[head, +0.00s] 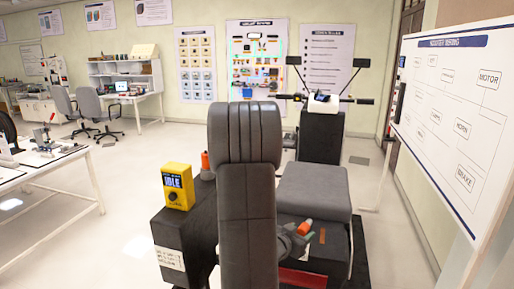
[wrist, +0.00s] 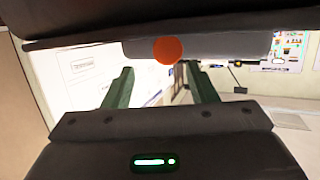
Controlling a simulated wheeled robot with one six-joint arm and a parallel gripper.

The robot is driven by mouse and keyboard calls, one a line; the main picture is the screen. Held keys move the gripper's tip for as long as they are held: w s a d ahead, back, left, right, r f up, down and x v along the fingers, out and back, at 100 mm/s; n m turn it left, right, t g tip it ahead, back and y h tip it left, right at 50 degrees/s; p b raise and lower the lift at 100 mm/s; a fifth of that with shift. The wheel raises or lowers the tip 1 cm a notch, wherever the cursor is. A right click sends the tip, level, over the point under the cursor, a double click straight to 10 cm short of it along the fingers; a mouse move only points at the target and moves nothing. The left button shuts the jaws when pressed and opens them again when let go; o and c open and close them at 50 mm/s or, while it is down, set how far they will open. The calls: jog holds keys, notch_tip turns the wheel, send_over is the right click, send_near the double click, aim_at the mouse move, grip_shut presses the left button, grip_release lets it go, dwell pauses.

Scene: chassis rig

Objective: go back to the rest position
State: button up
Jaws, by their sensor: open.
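My gripper (head: 291,241) shows in the head view low right of centre, beside the rig's seat cushion (head: 313,188); part of it is hidden. In the wrist view its two green fingers (wrist: 160,80) stand wide apart with nothing between them. A round orange end (wrist: 167,50) shows beyond the fingertips, against a grey surface. In the head view an orange piece (head: 304,227) shows close to my gripper; I cannot tell whether they touch.
A yellow box reading IDLE (head: 177,187) stands on a black housing (head: 183,235) at the left, with an orange knob (head: 205,160) behind. Handlebars (head: 325,98) rise at the far end. A whiteboard (head: 455,120) stands right. Floor left of the rig is clear.

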aim_at(304, 232)
jog(key=x, duration=0.4)
jog(key=shift+w+d+f, duration=0.15)
jog(key=shift+f, duration=0.15)
jog(key=shift+f+b, duration=0.5)
jog(key=shift+r+p, duration=0.4)
jog(key=shift+r, duration=0.05)
jog(key=shift+f, duration=0.1)
